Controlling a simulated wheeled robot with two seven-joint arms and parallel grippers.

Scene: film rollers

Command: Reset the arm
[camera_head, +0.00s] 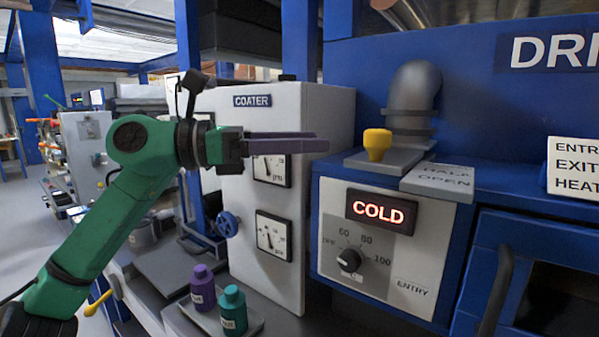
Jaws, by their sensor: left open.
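My left arm is green and comes in from the left. Its gripper (322,142) has long purple-grey fingers that point right, in front of the white coater cabinet (318,110). The fingers overlap from this side, but the gripper is open, and nothing shows between them. The fingertips end a little left of the yellow knob (377,143) on the drier, apart from it in the picture. My right gripper does not show.
The blue drier has a lit COLD display (381,209), a black dial (349,260) and a dark handle (497,290). A purple bottle (203,289) and a teal bottle (233,311) stand on a tray below. The coater carries two gauges and a blue valve wheel (227,224).

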